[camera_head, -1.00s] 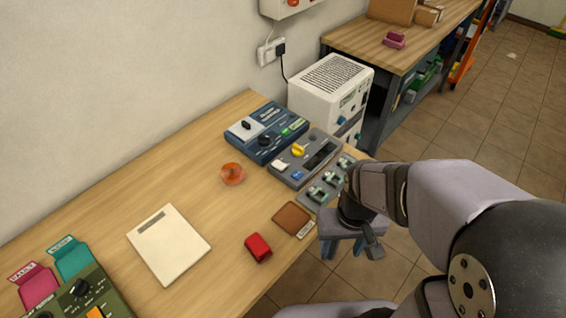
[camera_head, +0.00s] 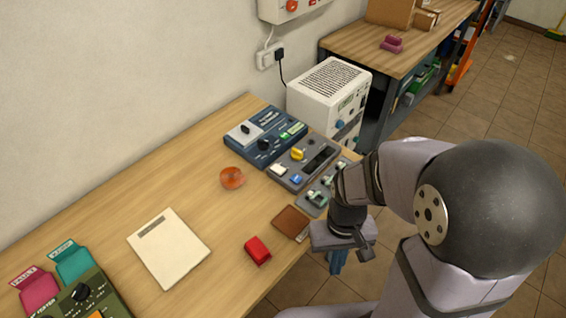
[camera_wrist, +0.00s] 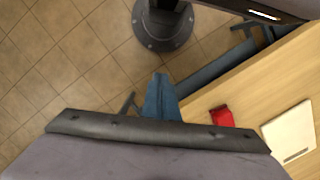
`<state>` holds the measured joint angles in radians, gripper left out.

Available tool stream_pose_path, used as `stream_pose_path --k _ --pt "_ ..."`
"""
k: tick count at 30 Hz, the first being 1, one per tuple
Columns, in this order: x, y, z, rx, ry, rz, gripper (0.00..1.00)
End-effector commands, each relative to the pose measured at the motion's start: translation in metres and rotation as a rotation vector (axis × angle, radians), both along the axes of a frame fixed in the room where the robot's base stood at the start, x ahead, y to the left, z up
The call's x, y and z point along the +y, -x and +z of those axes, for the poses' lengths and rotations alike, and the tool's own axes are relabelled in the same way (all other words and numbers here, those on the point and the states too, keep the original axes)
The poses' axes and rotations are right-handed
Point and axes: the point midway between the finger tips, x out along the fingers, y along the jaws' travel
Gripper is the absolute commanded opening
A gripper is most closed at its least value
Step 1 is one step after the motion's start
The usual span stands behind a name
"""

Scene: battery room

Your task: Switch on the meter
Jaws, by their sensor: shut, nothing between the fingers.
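No label reading "meter" is legible, so I cannot tell which device it is. A blue device (camera_head: 265,137) with a dark knob and a pale switch plate stands at the back of the bench. A grey device (camera_head: 303,163) with a yellow knob stands in front of it. An olive device (camera_head: 88,297) with dark knobs is cut off at the lower left. My gripper (camera_head: 337,262) points down past the bench's front edge, apart from all three. Its blue fingers are shut and empty, and they also show in the wrist view (camera_wrist: 160,98).
The wooden bench (camera_head: 120,207) holds a red block (camera_head: 257,250), a brown pad (camera_head: 291,222), an orange round object (camera_head: 232,178) and a white panel (camera_head: 169,248). A small plate with green parts (camera_head: 317,196) lies near my wrist. A white cabinet (camera_head: 328,92) stands behind.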

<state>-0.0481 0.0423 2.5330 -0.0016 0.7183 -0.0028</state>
Motion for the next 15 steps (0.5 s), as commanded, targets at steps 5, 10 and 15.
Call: stream_pose_path --k 5,10,15 --pt "0.012 -0.052 -0.006 0.001 -0.005 0.022 0.00" --pt "0.027 -0.118 -0.006 -0.049 -0.024 0.026 0.00" --pt "0.043 -0.181 0.002 -0.114 -0.053 0.068 0.00"
